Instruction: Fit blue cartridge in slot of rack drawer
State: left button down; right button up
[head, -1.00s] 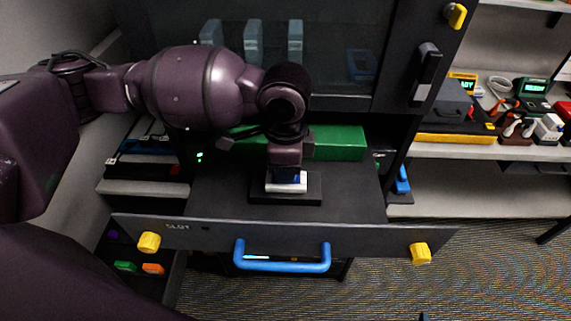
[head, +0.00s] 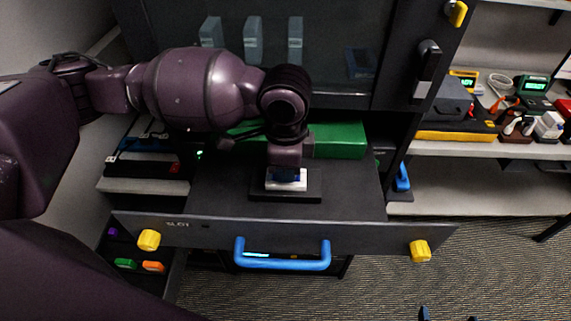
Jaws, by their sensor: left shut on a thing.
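The rack drawer (head: 230,202) is pulled out, with a front panel, a blue handle (head: 282,266) and yellow knobs. A dark slot block (head: 312,188) sits on the drawer floor. The blue cartridge (head: 287,174), with a white lower part, is at the block's middle, upright under my left gripper (head: 286,168). My left gripper points down and is shut on the cartridge. Its fingertips and the cartridge's top are largely hidden by the wrist. How deep the cartridge sits in the slot cannot be told. My right gripper is not in view.
A green box (head: 338,140) lies behind the slot block. A dark cabinet door with a black handle (head: 427,70) stands above the drawer. Shelves with tools and devices (head: 535,125) are at right. Free floor (head: 480,270) lies at lower right.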

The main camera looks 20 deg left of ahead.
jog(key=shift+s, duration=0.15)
pick_arm(q)
jog(key=c, duration=1)
grip_release()
jog(key=o, duration=0.5)
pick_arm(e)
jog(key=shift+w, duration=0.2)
